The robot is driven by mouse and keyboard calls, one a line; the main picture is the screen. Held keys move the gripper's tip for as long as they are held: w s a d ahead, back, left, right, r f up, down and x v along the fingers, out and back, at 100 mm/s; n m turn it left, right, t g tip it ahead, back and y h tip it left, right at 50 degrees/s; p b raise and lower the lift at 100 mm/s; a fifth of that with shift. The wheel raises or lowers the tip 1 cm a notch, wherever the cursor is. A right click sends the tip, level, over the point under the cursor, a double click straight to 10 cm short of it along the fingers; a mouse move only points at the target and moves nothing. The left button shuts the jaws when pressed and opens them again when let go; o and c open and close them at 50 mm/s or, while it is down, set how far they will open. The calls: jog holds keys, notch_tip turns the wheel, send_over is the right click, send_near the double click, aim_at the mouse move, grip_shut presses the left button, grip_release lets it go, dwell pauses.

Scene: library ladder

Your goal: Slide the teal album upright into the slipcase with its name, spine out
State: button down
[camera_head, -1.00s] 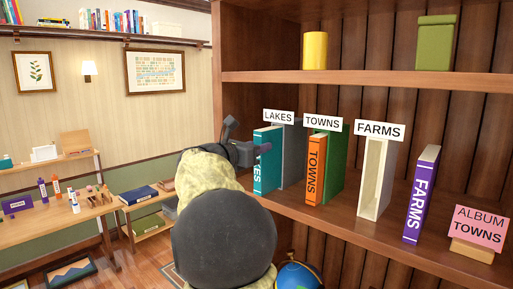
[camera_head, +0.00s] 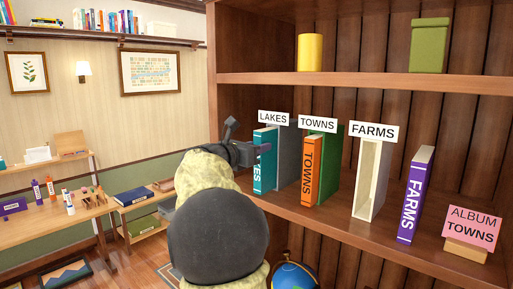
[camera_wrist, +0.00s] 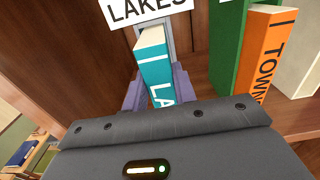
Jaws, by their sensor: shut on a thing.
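The teal album (camera_head: 265,158) stands upright on the shelf, its lettered spine facing out. The grey slipcase (camera_head: 288,158) with the LAKES sign (camera_head: 273,118) stands right behind the album. In the wrist view the teal album (camera_wrist: 153,65) is under the LAKES sign (camera_wrist: 150,8), in front of the slipcase's pale edge. I cannot tell whether its far end is inside the opening.
To the right stand an orange album (camera_head: 313,170) in the green TOWNS slipcase (camera_head: 329,165), an empty cream FARMS slipcase (camera_head: 369,180) and a purple FARMS album (camera_head: 415,195). A pink card (camera_head: 472,225) is at far right. An upper shelf (camera_head: 400,82) runs above.

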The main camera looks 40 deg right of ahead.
jog(key=shift+w+d+r+p, duration=0.15)
jog(key=shift+d+p, duration=0.2)
jog(key=shift+d, duration=1.3)
jog(key=c, duration=1.1)
grip_release()
jog(key=shift+o, duration=0.2)
jog(key=shift+f, duration=0.2)
jog(key=s+a+b, duration=0.1)
jog(key=a+b, duration=0.7)
jog(key=a, duration=0.9)
jog(key=shift+s+a+r, duration=0.15)
jog(key=shift+s+a, duration=0.05)
